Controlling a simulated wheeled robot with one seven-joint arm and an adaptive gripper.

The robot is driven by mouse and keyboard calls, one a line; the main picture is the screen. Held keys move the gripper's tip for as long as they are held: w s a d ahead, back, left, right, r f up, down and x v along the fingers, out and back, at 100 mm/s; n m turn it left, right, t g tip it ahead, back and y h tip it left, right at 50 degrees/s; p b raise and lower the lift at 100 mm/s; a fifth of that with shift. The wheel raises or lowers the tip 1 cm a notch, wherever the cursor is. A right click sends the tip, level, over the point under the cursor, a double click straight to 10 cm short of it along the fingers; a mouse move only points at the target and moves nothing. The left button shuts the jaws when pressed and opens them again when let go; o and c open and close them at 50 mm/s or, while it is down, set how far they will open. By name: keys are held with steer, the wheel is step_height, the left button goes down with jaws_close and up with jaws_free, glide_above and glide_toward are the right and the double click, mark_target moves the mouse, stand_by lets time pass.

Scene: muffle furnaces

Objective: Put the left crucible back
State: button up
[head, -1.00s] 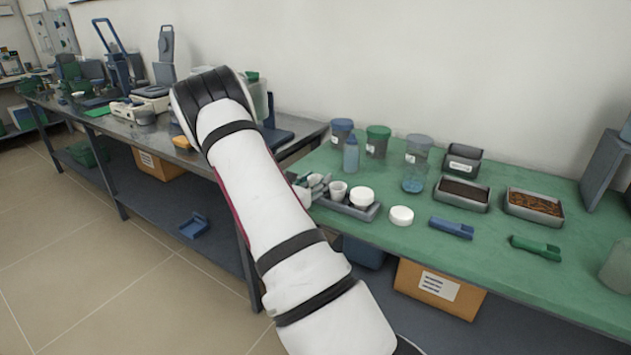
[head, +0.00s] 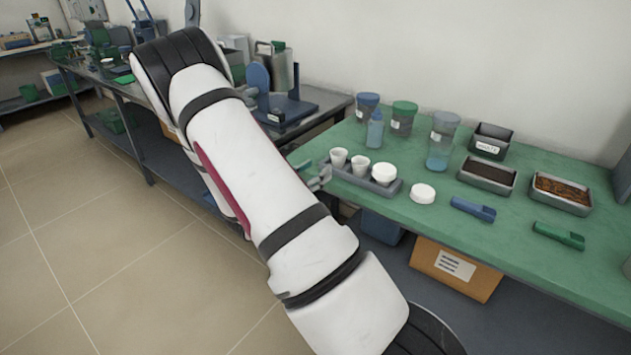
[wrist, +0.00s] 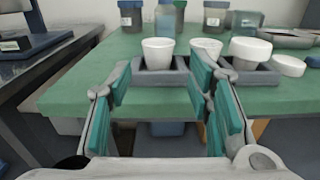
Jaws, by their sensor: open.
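The left crucible (wrist: 158,52) is a white cup, upright in the left place of a grey tray (head: 347,180) on the green bench. It also shows in the head view (head: 339,157). The middle crucible (head: 360,165) stands open beside it. The right crucible (head: 383,174) has a white lid on. My gripper (wrist: 161,92) is open and empty, with teal pads either side of the left crucible's line in the wrist view. It is in front of the tray and apart from the crucible. In the head view my arm hides most of the gripper (head: 318,179).
A loose white lid (head: 422,193) lies right of the tray. Jars and a blue bottle (head: 375,129) stand behind. Blue (head: 473,209) and green (head: 558,236) tools and filled trays lie to the right. A dark bench (head: 307,115) adjoins on the left.

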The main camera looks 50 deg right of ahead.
steer(key=s+a+r+m+g+y, duration=0.65)
steer(key=s+a+r+m, duration=0.35)
steer(key=s+r+m, duration=0.4)
steer(key=s+a+r+m+t+y, duration=0.1)
steer(key=s+a+y, duration=0.5)
steer(key=a, duration=0.6)
steer(key=s+a+r+m+t+y, duration=0.1)
steer(key=s+a+m+t+y, duration=0.2)
steer(key=a, duration=0.9)
steer(key=s+t+y, duration=0.2)
steer(key=s+t, duration=0.1)
steer(key=s, duration=0.1)
steer(key=shift+s+a+r+m+y, duration=0.15)
steer(key=shift+a+r+m+y, duration=0.1)
steer(key=shift+r+m+y, duration=0.15)
step_height(320, 180, up, 13)
steer(key=t+p, duration=0.2)
steer(key=p, duration=0.9)
steer(key=shift+d, duration=0.25)
steer(key=shift+f+t, duration=0.1)
steer(key=shift+t, duration=0.15)
